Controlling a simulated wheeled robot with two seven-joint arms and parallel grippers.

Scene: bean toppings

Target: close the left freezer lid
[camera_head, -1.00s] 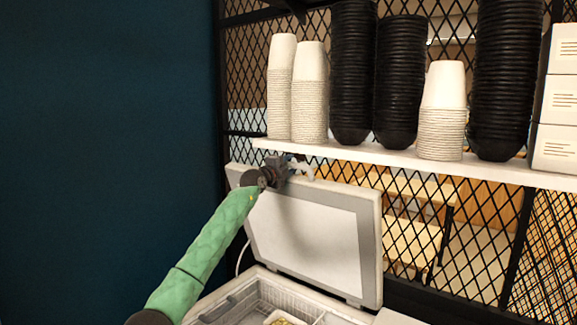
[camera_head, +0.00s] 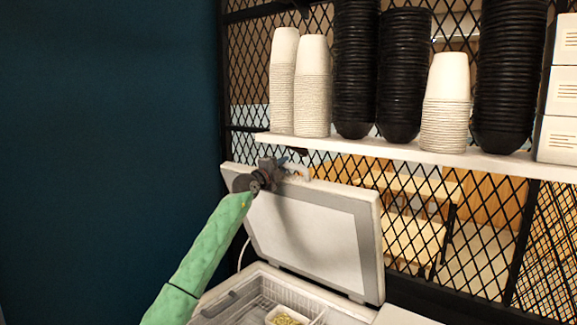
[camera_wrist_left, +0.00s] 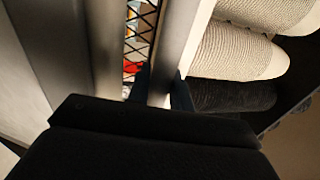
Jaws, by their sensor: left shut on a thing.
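The left freezer lid (camera_head: 308,237) stands raised and tilted back behind the freezer (camera_head: 246,292), with its pale inner panel facing me. My left gripper (camera_head: 286,169) is at the lid's upper edge, left of its middle, and is shut on the lid there. In the left wrist view the gripper's fingers (camera_wrist_left: 160,88) close around a grey edge strip. The fingertips are small and partly hidden in the head view. My right gripper does not show in either view.
A white shelf (camera_head: 400,153) above the lid holds stacks of white cups (camera_head: 312,88) and black bowls (camera_head: 403,75). A black mesh partition (camera_head: 490,215) stands behind the lid. White boxes (camera_head: 557,90) sit at the right. A small container of yellowish food (camera_head: 288,317) lies inside the freezer.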

